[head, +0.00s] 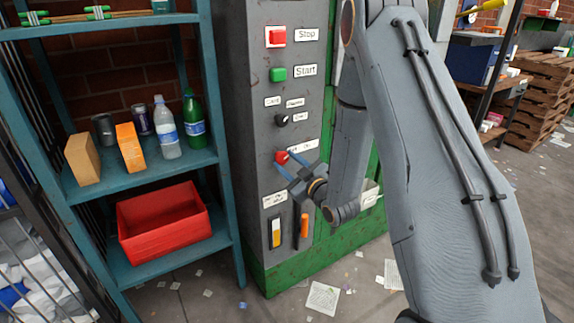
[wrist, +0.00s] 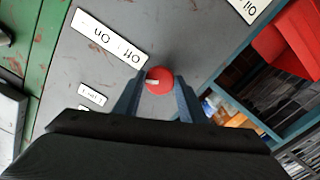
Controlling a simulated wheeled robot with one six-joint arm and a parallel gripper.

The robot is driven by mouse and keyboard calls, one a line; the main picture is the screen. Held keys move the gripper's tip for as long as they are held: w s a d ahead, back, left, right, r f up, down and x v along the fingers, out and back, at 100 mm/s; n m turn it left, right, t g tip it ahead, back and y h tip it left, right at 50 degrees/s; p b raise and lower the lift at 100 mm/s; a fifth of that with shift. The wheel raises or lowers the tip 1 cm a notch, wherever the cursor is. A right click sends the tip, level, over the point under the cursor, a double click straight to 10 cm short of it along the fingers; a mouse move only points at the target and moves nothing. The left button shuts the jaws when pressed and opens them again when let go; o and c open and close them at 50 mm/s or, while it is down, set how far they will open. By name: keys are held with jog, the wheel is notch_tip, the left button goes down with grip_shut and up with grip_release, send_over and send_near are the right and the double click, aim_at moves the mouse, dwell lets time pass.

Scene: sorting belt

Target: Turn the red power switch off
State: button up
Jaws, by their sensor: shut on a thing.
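The red power switch (head: 281,157) is a round red knob on the grey control panel (head: 258,100), under a white label. In the wrist view the red knob (wrist: 159,80) shows a short white pointer mark toward its left side, and the Off / On label (wrist: 110,37) lies just beside it. My gripper (head: 283,168) is at the knob, with a blue finger on each side of it. In the wrist view the fingers (wrist: 159,88) are shut on the knob. The rest of my gripper hides the panel's nearer part there.
The panel also has a red Stop button (head: 277,36), a green Start button (head: 278,74), a black knob (head: 282,120) and an orange-handled slider (head: 304,226). A teal shelf (head: 190,160) with bottles, boxes and a red bin (head: 165,222) stands close on the left.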

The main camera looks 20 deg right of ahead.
jog(key=n+b, duration=0.1)
jog(key=n, duration=0.5)
jog(key=shift+b, duration=0.4)
jog(key=n+b, duration=0.2)
jog(key=n, duration=0.4)
jog(key=shift+r, duration=0.1)
jog(key=shift+n, duration=0.3)
jog(key=o, duration=1.1)
jog(key=shift+c, duration=0.2)
jog(key=v, duration=0.7)
jog(key=shift+s+d+b, duration=0.2)
jog(key=shift+s+b, duration=0.15)
